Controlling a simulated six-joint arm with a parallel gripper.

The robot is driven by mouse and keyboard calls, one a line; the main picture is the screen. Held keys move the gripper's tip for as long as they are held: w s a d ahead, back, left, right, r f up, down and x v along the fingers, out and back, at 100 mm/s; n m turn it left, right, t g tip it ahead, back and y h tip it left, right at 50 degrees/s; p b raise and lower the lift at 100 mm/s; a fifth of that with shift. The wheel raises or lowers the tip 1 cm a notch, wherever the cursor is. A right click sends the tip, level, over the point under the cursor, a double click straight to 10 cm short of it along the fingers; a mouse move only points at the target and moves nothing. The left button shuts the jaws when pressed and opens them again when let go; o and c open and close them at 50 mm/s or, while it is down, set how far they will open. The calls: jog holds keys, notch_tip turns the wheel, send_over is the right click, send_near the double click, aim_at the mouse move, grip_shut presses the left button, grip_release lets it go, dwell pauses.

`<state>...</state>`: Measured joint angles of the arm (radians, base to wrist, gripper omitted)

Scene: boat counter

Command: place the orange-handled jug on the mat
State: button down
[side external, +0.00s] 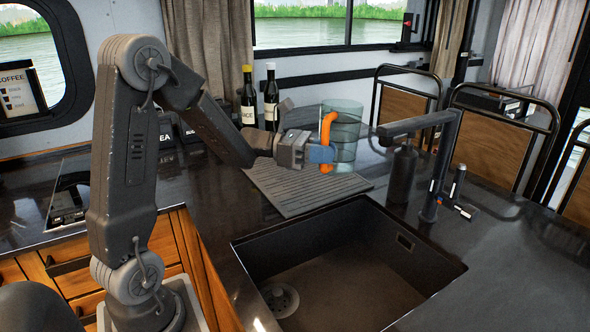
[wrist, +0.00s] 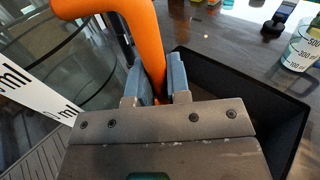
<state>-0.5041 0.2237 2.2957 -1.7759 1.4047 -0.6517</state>
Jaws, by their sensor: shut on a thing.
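The jug (side external: 345,132) is clear, bluish glass with an orange handle (side external: 327,135). In the side external view it is upright above the far right part of the grey ribbed mat (side external: 290,196); I cannot tell whether its base touches the mat. My gripper (side external: 322,154) reaches it from the left and is shut on the orange handle. In the wrist view the blue fingertips (wrist: 158,80) clasp the handle (wrist: 148,45) from both sides.
The dark sink (side external: 345,255) opens in front of the mat, with a black tap (side external: 440,150) and a dark bottle (side external: 401,175) to the right. Two bottles (side external: 259,95) stand behind my arm. Another marked clear container (wrist: 300,48) shows at the wrist view's upper right.

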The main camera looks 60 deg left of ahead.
jog(key=s+a+n+t+y, duration=0.2)
jog(key=s+a+t+y, duration=0.1)
jog(key=a, duration=0.9)
send_over(287, 208)
jog(key=shift+f, duration=6.5)
jog(key=shift+f, duration=0.15)
jog(key=c, duration=1.1)
grip_release()
